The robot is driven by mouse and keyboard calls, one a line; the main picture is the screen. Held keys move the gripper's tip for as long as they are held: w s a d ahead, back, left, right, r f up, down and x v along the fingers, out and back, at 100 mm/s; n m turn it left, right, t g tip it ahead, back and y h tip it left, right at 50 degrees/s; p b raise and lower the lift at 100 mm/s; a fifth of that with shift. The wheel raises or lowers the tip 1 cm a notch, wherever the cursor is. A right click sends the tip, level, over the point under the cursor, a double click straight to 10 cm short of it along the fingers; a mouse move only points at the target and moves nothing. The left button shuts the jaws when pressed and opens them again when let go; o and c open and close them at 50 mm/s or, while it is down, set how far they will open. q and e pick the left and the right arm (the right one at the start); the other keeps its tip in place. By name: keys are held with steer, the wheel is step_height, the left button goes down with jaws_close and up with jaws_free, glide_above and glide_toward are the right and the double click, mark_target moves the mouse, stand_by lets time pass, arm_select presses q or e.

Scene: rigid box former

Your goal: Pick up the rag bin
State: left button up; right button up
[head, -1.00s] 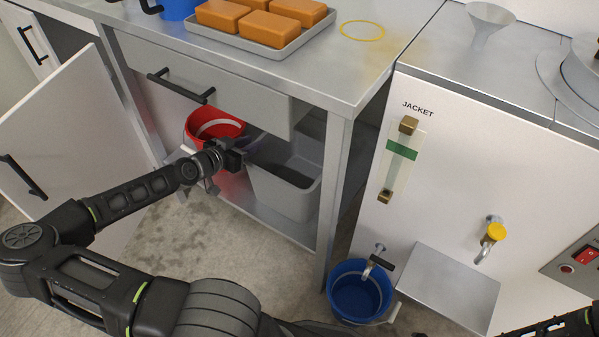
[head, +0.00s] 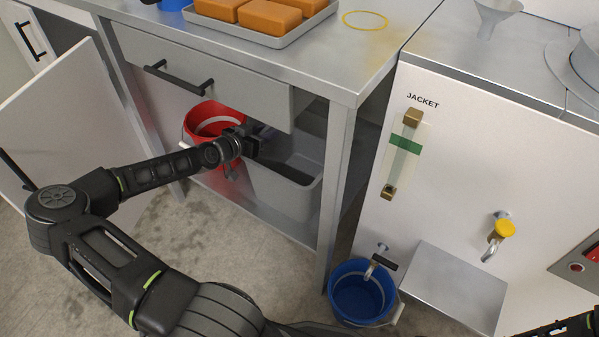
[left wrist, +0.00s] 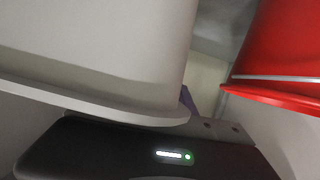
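The rag bin looks to be the grey open-topped bin (head: 282,192) on the low shelf under the bench; the inside shows dark. My left gripper (head: 262,139) is at its upper left rim, beside the red bucket (head: 210,119). In the left wrist view the pale bin wall and rim (left wrist: 95,95) fill the upper left, close over the black gripper body. A small purplish part (left wrist: 187,100) shows just past the rim, and the rim hides most of the fingers. I cannot tell whether they are closed on it.
The drawer front (head: 205,80) hangs above the bin, and a table leg (head: 337,185) stands to its right. An open cabinet door (head: 75,125) is at left. A blue bucket (head: 362,293) sits on the floor under a tap. The red bucket (left wrist: 285,50) is close by.

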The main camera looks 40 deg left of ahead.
arm_select(q)
steer(key=shift+c, duration=0.2)
stand_by(0.4)
jaws_close()
stand_by(1.1)
steer(key=shift+r, duration=0.1)
